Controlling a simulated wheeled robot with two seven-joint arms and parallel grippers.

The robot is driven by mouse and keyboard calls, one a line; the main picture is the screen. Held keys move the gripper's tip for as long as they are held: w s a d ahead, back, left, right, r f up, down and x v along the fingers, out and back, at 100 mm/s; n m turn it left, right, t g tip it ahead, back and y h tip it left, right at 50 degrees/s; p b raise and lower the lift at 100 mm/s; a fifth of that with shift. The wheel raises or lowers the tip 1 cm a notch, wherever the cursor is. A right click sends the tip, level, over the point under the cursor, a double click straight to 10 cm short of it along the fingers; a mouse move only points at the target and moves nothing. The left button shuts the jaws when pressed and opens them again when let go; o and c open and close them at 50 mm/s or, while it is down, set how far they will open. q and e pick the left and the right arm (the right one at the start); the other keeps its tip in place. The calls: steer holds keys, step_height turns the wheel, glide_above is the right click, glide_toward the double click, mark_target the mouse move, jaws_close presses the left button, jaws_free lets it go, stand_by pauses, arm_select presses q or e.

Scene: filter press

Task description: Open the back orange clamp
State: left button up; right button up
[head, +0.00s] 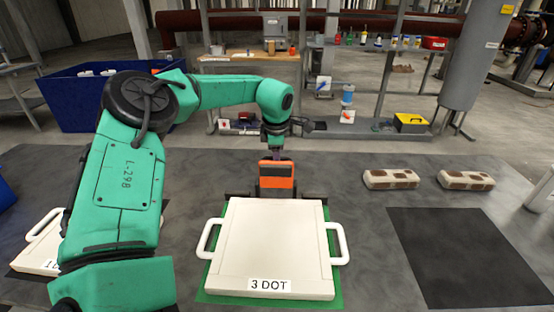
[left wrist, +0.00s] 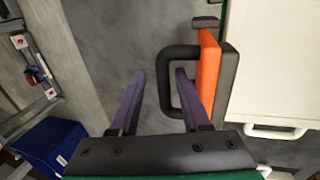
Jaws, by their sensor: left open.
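The back orange clamp (head: 277,182) stands at the far edge of a white filter plate (head: 268,240) labelled "3 DOT". In the left wrist view the clamp's orange face (left wrist: 208,75) shows, with a black loop handle (left wrist: 166,85) sticking out from it. My left gripper (head: 277,150) is just behind the clamp in the head view. In the left wrist view the left gripper (left wrist: 158,75) is open, with the handle's outer bar between its two fingers. One finger overlaps the loop's opening; I cannot tell its depth. My right gripper is in neither view.
A green mat (head: 222,290) lies under the plate. Two white-and-brown blocks (head: 391,178) (head: 466,180) lie at the right, beyond a dark square (head: 465,255). Another white plate (head: 42,245) is partly hidden behind my left arm. A blue bin (head: 65,95) stands behind the table.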

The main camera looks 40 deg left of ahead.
arm_select(q)
steer(key=p+v, duration=0.4)
steer(key=v, duration=0.4)
steer(key=shift+p, duration=0.4)
steer(key=shift+s, duration=0.1)
